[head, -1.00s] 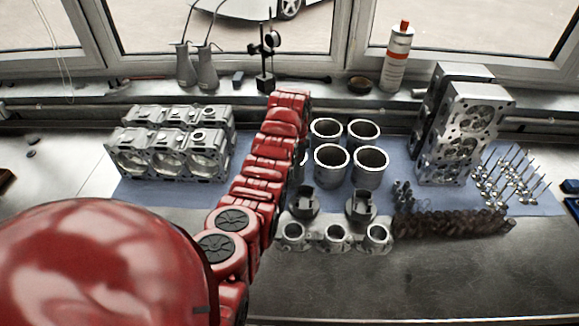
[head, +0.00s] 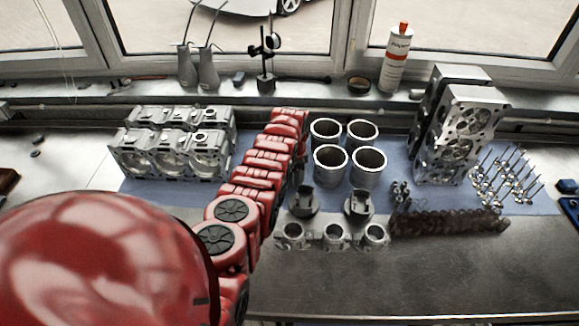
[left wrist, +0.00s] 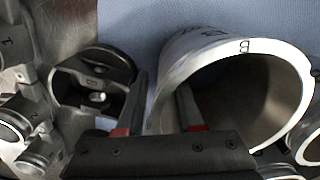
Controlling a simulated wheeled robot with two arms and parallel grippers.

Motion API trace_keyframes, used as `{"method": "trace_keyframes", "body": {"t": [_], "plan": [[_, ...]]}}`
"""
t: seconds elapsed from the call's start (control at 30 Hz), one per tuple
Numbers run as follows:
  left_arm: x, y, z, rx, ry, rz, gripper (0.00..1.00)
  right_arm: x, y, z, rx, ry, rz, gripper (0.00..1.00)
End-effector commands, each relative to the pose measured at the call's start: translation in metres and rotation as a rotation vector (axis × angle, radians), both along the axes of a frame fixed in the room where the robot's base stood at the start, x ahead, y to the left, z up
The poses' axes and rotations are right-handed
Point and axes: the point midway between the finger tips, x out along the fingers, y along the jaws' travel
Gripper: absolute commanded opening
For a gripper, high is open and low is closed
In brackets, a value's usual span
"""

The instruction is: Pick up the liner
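Several grey metal liners stand upright on the blue mat in the head view, with a front left liner (head: 331,165), a front right liner (head: 369,166), a back left liner (head: 326,132) and a back right liner (head: 362,133). In the left wrist view a large liner (left wrist: 232,48) marked B fills the upper right. My left gripper (left wrist: 162,84) is open there, with one finger outside the liner's wall and the other at its open mouth. Whether the fingers touch it I cannot tell. In the head view my red arm mostly hides this gripper. My right gripper is not in view.
Pistons (head: 304,202) stand just in front of the liners; one piston (left wrist: 95,82) is close beside the left finger. Valves (head: 505,180) and a dark shaft (head: 450,222) lie right.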

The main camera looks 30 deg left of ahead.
Motion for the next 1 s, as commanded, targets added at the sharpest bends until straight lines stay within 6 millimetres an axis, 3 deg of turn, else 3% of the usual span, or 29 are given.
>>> {"method": "trace_keyframes", "body": {"t": [0.03,0.17,0.2,1.0], "plan": [[0.0000,0.0000,0.0000,0.000,0.000,0.000,0.25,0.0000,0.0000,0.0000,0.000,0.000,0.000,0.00],[0.0000,0.0000,0.0001,0.000,0.000,0.000,0.01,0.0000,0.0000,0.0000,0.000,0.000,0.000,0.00],[0.0000,0.0000,0.0000,0.000,0.000,0.000,0.00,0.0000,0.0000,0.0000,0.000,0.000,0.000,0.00],[0.0000,0.0000,0.0001,0.000,0.000,0.000,0.00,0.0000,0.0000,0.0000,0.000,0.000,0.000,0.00]]}}
